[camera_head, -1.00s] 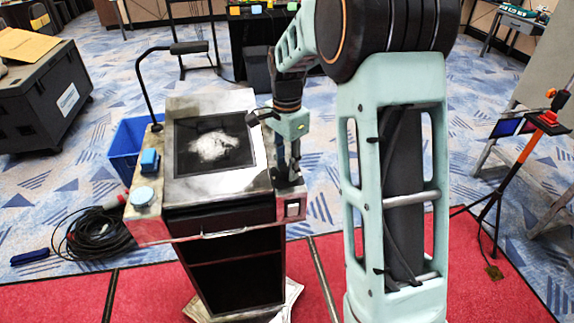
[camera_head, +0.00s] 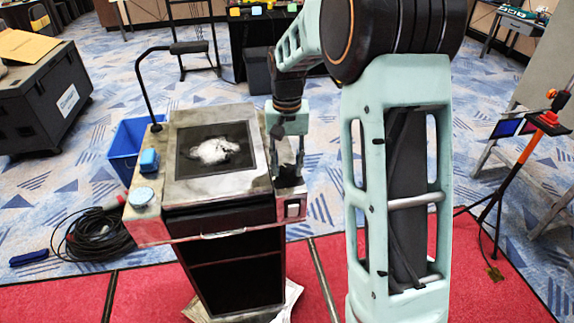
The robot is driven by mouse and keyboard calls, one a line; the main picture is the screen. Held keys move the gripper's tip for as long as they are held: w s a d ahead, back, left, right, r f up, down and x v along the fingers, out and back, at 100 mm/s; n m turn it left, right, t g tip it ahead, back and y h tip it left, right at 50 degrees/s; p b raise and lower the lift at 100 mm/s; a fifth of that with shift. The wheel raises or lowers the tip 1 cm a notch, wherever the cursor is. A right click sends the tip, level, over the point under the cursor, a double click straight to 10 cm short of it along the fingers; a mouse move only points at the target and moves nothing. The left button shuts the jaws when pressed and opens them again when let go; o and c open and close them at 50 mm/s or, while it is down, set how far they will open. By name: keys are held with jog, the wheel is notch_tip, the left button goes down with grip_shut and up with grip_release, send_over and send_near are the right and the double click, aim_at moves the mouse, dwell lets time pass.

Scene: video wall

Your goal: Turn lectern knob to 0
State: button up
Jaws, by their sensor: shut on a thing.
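The lectern (camera_head: 215,190) stands left of my arm, with a dark screen (camera_head: 215,150) set in its worn sloping top. My gripper (camera_head: 288,168) points down at the right side of the top, over a dark panel. It is shut on the lectern knob there; the fingers hide the knob, and its pointer or scale cannot be read. A small white switch (camera_head: 292,209) is on the front right corner.
A thin black gooseneck lamp (camera_head: 145,90) rises at the lectern's back left. A blue bin (camera_head: 128,145) and coiled black cable (camera_head: 95,235) lie left of it. A black case (camera_head: 40,100) stands further left, and an orange-topped tripod (camera_head: 520,160) at the right.

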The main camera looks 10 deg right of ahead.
aim_at(287, 167)
jog(key=n, duration=0.5)
jog(key=shift+n, duration=0.3)
jog(key=n, duration=0.5)
jog(key=shift+p, duration=0.35)
jog(key=shift+n, duration=0.4)
jog(key=o, duration=1.2)
jog(key=shift+c, duration=0.2)
notch_tip(287, 167, up, 12)
